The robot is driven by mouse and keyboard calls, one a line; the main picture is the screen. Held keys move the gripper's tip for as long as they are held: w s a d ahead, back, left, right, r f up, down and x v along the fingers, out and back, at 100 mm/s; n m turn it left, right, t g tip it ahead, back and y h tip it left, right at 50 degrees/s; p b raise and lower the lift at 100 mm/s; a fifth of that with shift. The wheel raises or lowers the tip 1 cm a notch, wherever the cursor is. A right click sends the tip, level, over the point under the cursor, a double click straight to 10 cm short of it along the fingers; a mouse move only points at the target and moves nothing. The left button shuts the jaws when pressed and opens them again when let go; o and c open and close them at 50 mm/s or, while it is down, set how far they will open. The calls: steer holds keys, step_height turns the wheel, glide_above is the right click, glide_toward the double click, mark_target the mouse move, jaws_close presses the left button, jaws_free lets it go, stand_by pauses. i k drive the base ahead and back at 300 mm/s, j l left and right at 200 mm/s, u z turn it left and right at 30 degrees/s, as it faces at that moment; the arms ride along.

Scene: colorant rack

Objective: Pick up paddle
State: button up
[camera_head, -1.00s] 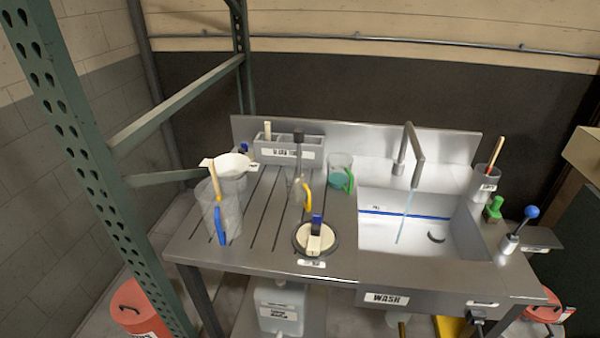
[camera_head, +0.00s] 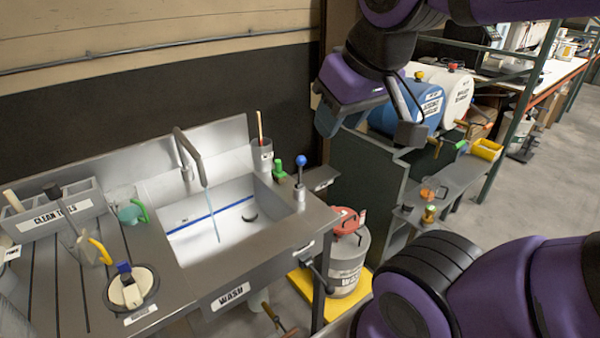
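No thing in view is plainly marked as the paddle. A wooden-handled tool (camera_head: 260,126) stands in a grey cup (camera_head: 262,154) at the sink's back right corner; its lower end is hidden. A pale handle (camera_head: 12,201) sticks up from the CLEAN TOOLS rack (camera_head: 52,214) at the left; its lower part is hidden. My gripper (camera_head: 368,130) hangs high at the upper middle, right of the sink and far from both tools. Its two fingers look apart, with nothing seen between them.
A sink (camera_head: 225,215) with running water fills the middle of the bench. A clear jug (camera_head: 128,207), a yellow-handled jug (camera_head: 88,247) and a round device (camera_head: 130,290) stand left of it. Drums (camera_head: 412,105), a red-lidded bin (camera_head: 347,260) and shelving lie right.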

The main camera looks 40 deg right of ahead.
mark_target(51, 189)
steer(key=i+j, duration=0.15)
steer(key=j, duration=0.2)
steer(key=i+j, duration=0.15)
steer(key=j, duration=0.2)
steer(key=i+j, duration=0.15)
steer(key=j, duration=0.2)
steer(key=u, duration=0.05)
